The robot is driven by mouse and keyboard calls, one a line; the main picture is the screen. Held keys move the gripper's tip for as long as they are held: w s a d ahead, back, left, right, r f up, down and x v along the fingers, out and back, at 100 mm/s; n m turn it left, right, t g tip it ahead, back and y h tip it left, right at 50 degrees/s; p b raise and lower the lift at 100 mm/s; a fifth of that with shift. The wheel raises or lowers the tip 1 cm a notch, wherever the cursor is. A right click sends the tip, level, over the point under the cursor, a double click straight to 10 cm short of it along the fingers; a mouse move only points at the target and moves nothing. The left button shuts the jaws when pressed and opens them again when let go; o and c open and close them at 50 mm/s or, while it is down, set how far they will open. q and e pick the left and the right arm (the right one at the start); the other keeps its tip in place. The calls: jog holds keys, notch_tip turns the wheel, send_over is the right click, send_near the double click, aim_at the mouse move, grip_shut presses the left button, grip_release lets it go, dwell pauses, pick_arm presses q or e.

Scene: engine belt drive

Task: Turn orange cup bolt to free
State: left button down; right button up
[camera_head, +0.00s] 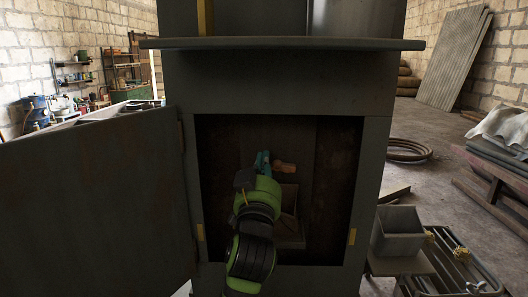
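A small orange-brown piece (285,167) shows dimly inside the open cabinet, against its back. It may be the orange cup bolt, but its shape is too small and dark to be sure. My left gripper (264,163) is inside the cabinet opening, at the end of my green and black arm. A teal part shows at its tip, immediately left of the orange piece. They look very close or touching. My wrist hides most of the fingers, so I cannot tell whether they are open or shut. My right gripper is not in view.
The dark cabinet (178,90) has its door (90,200) swung open to the left. A ledge (280,43) juts out above the opening. A pale box-like shape (289,236) is low inside. A grey open box (398,232) and metal frames stand right of the cabinet.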

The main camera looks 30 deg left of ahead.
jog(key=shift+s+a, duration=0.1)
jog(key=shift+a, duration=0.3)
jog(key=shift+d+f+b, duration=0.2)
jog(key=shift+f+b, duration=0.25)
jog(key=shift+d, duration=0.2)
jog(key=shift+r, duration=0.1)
